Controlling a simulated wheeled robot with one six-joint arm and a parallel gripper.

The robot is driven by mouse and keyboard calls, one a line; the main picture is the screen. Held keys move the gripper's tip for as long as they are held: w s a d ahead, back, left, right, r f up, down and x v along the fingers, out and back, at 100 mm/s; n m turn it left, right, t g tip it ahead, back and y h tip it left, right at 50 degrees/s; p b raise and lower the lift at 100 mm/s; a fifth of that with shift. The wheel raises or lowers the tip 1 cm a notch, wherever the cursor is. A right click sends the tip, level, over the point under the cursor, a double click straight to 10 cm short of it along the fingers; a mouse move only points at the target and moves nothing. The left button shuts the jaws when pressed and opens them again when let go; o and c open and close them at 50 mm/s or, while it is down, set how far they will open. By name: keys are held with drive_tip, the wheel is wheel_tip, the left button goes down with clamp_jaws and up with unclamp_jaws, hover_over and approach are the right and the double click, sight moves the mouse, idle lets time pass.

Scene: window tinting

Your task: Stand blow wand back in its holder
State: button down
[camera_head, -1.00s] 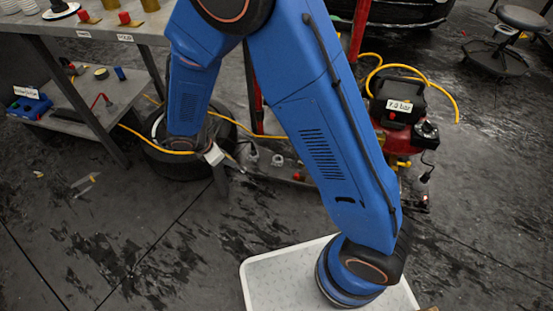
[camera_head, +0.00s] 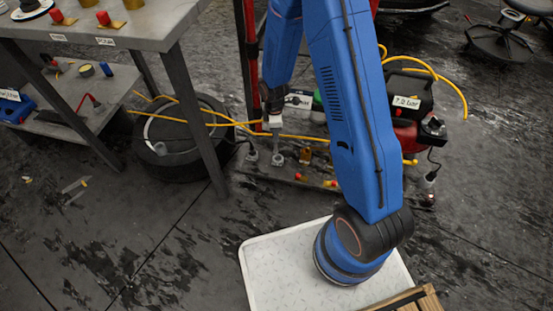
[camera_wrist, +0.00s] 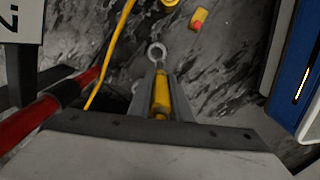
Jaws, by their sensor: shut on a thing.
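My gripper (camera_head: 274,123) is beyond the bench at the base of the red post, low over a floor-level rack. In the wrist view my gripper (camera_wrist: 162,92) is shut on the yellow blow wand (camera_wrist: 161,96), which sits between the grey fingers. In the head view a thin grey part of the wand (camera_head: 277,141) points down from the gripper. A grey ring-shaped holder (camera_head: 278,158) is right below it. A grey ring (camera_wrist: 157,52) shows just past the fingertips in the wrist view. I cannot tell whether the wand's tip is inside the ring.
A second ring (camera_head: 251,155) stands to the left. Small yellow and red fittings (camera_head: 329,183) lie on the rack. A yellow hose (camera_head: 232,122) crosses near the gripper. A tyre (camera_head: 175,150), a bench (camera_head: 130,42) and a black-and-red compressor (camera_head: 408,100) stand around.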

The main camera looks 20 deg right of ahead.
drive_tip(key=shift+w+d+f, duration=0.2)
drive_tip(key=shift+w+d, duration=0.2)
drive_tip(key=shift+d, duration=0.3)
wheel_tip(320, 180, down, 10)
drive_tip(key=shift+r, duration=0.2)
idle(0.3)
drive_tip(key=c, duration=1.6)
unclamp_jaws()
drive_tip(key=shift+f, duration=0.15)
